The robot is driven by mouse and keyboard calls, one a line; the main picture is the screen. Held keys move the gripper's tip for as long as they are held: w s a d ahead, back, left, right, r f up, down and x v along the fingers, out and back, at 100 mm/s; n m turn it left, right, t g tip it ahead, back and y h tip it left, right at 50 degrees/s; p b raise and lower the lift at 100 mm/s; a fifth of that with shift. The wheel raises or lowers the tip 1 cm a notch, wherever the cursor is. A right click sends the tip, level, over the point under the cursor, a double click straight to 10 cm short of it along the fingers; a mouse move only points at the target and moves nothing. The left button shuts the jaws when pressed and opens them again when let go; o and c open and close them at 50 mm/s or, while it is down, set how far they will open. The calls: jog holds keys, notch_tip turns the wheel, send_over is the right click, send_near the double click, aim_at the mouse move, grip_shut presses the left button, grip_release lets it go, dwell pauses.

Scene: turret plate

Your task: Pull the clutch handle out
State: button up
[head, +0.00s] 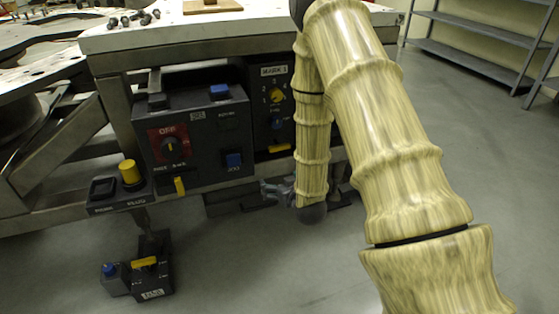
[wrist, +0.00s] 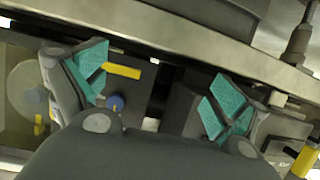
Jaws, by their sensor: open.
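No label that I can read says clutch, so I cannot tell for sure which part is the clutch handle. A yellow bar handle (head: 279,148) is at the bottom of the dark MARK 1 panel (head: 262,118) in the head view. In the wrist view, a yellow bar (wrist: 122,71) sticks out near the left finger pads, and a blue knob (wrist: 116,102) is just below it. My gripper (head: 276,190) is below the panel, partly hidden by my arm. In the wrist view, its teal-padded fingers (wrist: 158,88) are wide apart with nothing between them.
An OFF switch box (head: 195,128) with another yellow handle (head: 180,186) stands left of the panel. A plug box with a yellow knob (head: 130,172) is further left. A small floor box (head: 150,278) is below. The metal table edge (head: 240,38) overhangs the panels.

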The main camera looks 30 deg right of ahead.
aim_at(280, 148)
jog(key=w+d+t+b, duration=0.1)
jog(key=w+d+b, duration=0.2)
jog(key=w+b, duration=0.1)
jog(key=w+d+r+t+h+b, duration=0.1)
jog(key=w+d+b, duration=0.2)
jog(key=w+b, duration=0.2)
jog(key=w+d+r+t+b, duration=0.1)
jog(key=w+d+t+b, duration=0.1)
jog(key=w+b, duration=0.3)
jog(key=shift+d+m, duration=0.3)
jog(key=shift+d, duration=0.35)
jog(key=shift+w+d+r, duration=0.15)
jog(key=shift+w, duration=0.45)
